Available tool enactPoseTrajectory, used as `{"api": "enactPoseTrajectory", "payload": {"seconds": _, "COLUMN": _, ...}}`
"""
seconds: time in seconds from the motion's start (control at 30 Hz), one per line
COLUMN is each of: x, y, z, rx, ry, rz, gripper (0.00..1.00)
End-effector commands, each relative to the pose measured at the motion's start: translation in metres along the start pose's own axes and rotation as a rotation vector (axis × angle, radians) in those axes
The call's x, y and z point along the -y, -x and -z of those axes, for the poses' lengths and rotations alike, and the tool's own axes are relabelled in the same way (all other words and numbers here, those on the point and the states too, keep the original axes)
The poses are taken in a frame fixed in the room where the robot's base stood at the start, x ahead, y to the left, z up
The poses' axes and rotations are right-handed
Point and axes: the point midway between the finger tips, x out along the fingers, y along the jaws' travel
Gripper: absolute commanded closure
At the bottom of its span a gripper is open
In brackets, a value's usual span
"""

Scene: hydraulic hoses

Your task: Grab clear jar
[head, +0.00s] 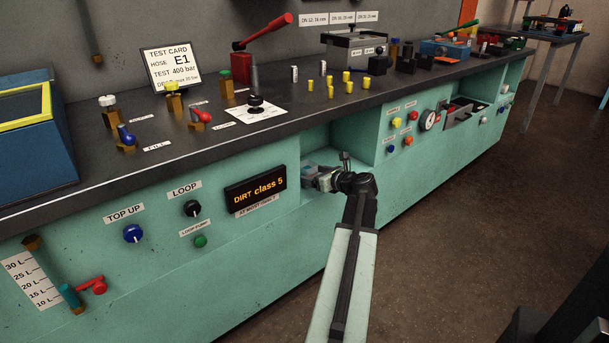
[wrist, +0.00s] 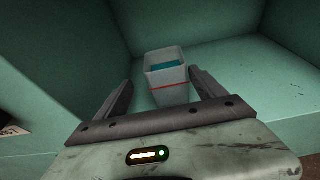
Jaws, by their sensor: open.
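The clear jar (wrist: 168,86) stands upright in a green recess of the bench front. It looks pale and square, with blue-green contents inside and a red line around its side. My gripper (wrist: 163,88) is open, with one finger on each side of the jar; I cannot tell whether either finger touches it. The jar's lower part is hidden behind the gripper body. In the head view my gripper (head: 314,180) reaches into the recess, and a pale, bluish patch that seems to be the jar (head: 308,169) shows at its tip.
The recess (head: 345,150) has walls on its sides and back and a bench top above. The "DIRT class 5" display (head: 255,190) is just left of the opening. A pressure gauge (head: 430,121) and several coloured knobs are to the right.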

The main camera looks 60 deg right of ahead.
Motion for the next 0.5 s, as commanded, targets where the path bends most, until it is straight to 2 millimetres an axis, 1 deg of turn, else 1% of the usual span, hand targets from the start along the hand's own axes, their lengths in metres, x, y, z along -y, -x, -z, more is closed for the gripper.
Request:
{"api": "enactPoseTrajectory", "payload": {"seconds": 0.07, "x": 0.005, "y": 0.001, "z": 0.002, "rx": 0.000, "ry": -0.002, "rz": 0.007, "gripper": 0.20}}
{"api": "enactPoseTrajectory", "payload": {"seconds": 0.27, "x": 0.013, "y": -0.018, "z": 0.004, "rx": -0.001, "ry": -0.004, "rz": 0.016, "gripper": 0.20}}
{"api": "enactPoseTrajectory", "payload": {"seconds": 0.4, "x": 0.015, "y": -0.020, "z": 0.004, "rx": -0.001, "ry": -0.005, "rz": 0.020, "gripper": 0.20}}
{"api": "enactPoseTrajectory", "payload": {"seconds": 0.5, "x": 0.019, "y": -0.032, "z": 0.007, "rx": -0.001, "ry": -0.005, "rz": 0.020, "gripper": 0.20}}
